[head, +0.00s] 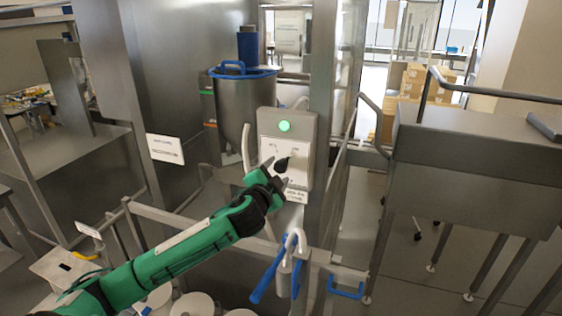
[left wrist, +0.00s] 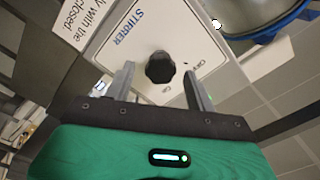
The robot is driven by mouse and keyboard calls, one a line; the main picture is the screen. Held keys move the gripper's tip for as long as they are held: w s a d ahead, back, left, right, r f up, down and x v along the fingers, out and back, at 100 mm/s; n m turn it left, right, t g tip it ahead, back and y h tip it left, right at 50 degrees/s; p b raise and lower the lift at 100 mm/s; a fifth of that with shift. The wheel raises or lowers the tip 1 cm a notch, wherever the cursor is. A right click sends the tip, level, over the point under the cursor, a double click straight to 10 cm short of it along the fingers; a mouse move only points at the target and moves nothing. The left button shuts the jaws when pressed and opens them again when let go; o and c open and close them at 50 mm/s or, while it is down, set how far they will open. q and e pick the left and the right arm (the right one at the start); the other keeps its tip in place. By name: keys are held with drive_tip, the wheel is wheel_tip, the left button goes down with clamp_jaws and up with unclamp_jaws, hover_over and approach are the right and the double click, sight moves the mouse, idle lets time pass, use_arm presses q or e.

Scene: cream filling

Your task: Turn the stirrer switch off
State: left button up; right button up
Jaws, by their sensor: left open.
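The stirrer control box (head: 302,127) is a pale panel on a metal post in the head view, with a lit green light (head: 284,126) on its upper part. In the left wrist view its face reads "STIRRER" (left wrist: 129,26) and carries a black rotary switch (left wrist: 159,67). My left gripper (head: 278,170) is in front of the panel's lower part. In the left wrist view its two fingers (left wrist: 158,86) are open, one on each side of the switch, with gaps to it. In the head view the gripper partly hides the switch. My right gripper is not in view.
A steel vessel with a blue rim (head: 246,73) stands behind the box. Metal rails (head: 190,222) run below my left arm, and blue-handled fittings (head: 270,275) hang near the front. A steel table (head: 460,150) stands at the right. Cardboard boxes (head: 412,82) are far back.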

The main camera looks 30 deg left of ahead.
sight(280, 169)
use_arm(q)
drive_tip(key=shift+r+p+x, duration=0.25)
drive_tip(key=shift+p+x, duration=0.1)
drive_tip(key=shift+x, duration=0.7)
drive_tip(key=shift+w+a+f, duration=0.15)
drive_tip(key=shift+w+f, duration=0.05)
drive_tip(key=shift+w, duration=0.55)
drive_tip(key=shift+s, duration=0.1)
drive_tip(key=c, duration=1)
